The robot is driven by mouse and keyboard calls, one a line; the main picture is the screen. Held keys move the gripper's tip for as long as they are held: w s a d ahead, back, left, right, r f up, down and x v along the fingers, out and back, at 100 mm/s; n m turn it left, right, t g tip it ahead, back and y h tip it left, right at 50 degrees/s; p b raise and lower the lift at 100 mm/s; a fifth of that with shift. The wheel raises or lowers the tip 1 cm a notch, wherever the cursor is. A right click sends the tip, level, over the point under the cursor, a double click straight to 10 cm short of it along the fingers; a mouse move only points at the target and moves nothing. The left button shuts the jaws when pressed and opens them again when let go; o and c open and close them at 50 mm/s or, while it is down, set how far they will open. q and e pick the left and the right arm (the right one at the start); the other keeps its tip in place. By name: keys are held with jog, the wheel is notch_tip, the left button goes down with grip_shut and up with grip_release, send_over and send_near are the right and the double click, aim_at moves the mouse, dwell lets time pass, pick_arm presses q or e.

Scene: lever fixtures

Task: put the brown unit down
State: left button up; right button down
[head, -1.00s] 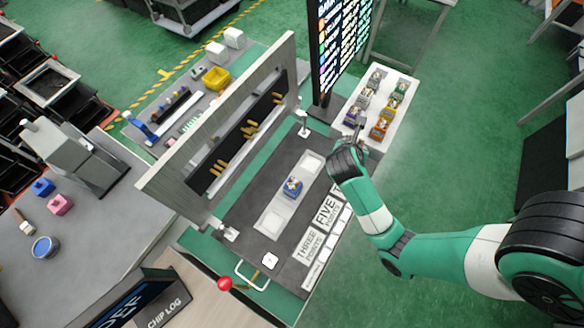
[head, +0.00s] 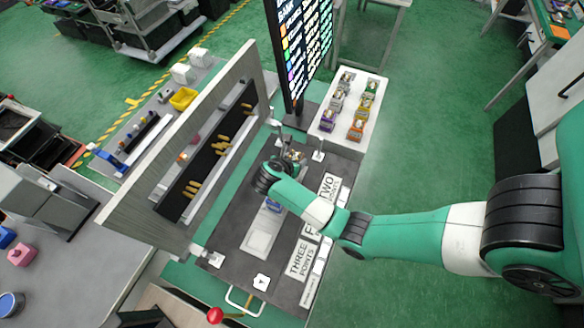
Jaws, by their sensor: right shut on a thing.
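The brown unit (head: 297,156) is small and partly hidden. My right gripper (head: 290,153) is shut on it at the far end of the dark board (head: 232,258), beyond the blue unit. I cannot tell whether the unit touches the surface. The blue unit (head: 273,205) sits on the board's pale strip (head: 262,238), partly covered by my right wrist. My left gripper is not in view.
A white tray (head: 343,137) with several coloured units stands at the back right. White posts (head: 318,152) flank the board's far end. A tall grey panel (head: 140,200) and a dark screen (head: 297,50) rise nearby. The pale strip's near end is bare.

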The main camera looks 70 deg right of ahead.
jog(key=shift+w+f, duration=0.25)
jog(key=shift+f, duration=0.05)
jog(key=shift+w+a+f+b, duration=0.15)
jog(key=shift+f+b, duration=0.3)
jog(key=shift+f, duration=1.3)
jog(key=shift+f, duration=0.15)
jog(key=shift+c, duration=0.8)
grip_release()
jog(key=shift+a+r, duration=0.1)
jog(key=shift+r, duration=0.2)
jog(key=p+v, duration=0.2)
jog(key=v, duration=0.9)
jog(key=shift+a+r, duration=0.2)
jog(key=shift+a, duration=0.05)
